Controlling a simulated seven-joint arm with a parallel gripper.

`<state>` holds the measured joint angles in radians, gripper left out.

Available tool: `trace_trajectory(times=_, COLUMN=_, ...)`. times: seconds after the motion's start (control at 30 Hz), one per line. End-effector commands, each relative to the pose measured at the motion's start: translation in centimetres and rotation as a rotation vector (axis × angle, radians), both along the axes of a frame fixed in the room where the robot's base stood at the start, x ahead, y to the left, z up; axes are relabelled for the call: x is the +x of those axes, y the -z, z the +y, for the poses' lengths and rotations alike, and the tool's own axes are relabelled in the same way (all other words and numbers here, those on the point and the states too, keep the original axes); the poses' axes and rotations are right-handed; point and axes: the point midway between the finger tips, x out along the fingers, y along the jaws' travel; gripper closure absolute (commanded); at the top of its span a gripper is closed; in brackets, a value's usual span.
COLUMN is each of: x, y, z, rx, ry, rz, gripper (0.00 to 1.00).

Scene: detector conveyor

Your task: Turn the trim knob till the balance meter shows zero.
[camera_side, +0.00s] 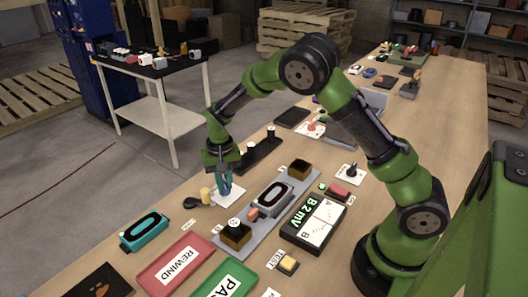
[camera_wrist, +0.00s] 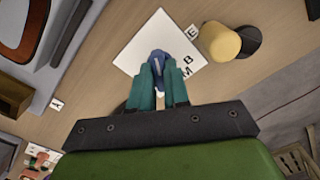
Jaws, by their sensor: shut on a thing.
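My gripper (camera_side: 225,185) points down at a white card on the bench and is shut on a blue knob. In the wrist view the teal fingers of my gripper (camera_wrist: 159,78) close on both sides of the blue knob (camera_wrist: 160,58), which stands on the white card (camera_wrist: 135,45). The letters B and M show on the card; the fingers may hide other marks. The balance meter (camera_side: 315,222) is a dark box right of the grey strip. Its green display reads "B 2 mV", and its white face carries A and B; the needle is too small to read exactly.
A yellow cylinder (camera_wrist: 220,41) with a black piece stands close beside the card. A grey strip (camera_side: 265,226) carries dark-topped boxes and a ring-shaped part. Red (camera_side: 175,263) and green trays lie in front. Another small knob card (camera_side: 348,174) sits beyond the meter.

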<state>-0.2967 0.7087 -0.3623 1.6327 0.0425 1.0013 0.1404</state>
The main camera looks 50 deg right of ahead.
Motion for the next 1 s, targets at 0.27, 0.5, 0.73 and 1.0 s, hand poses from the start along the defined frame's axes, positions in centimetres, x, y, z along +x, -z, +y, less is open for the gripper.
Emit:
trace_trajectory(times=0.27, x=0.03, y=-0.06, z=0.04, rx=0.0, ry=0.261, rz=0.0, gripper=1.0)
trace_trajectory(times=0.5, x=0.04, y=-0.06, z=0.08, rx=0.001, ry=0.465, rz=0.001, gripper=1.0)
trace_trajectory(times=0.73, x=0.07, y=-0.07, z=0.09, rx=0.001, ry=0.609, rz=0.001, gripper=1.0)
trace_trajectory(times=1.0, x=0.1, y=-0.09, z=0.09, rx=0.001, ry=0.695, rz=0.0, gripper=1.0)
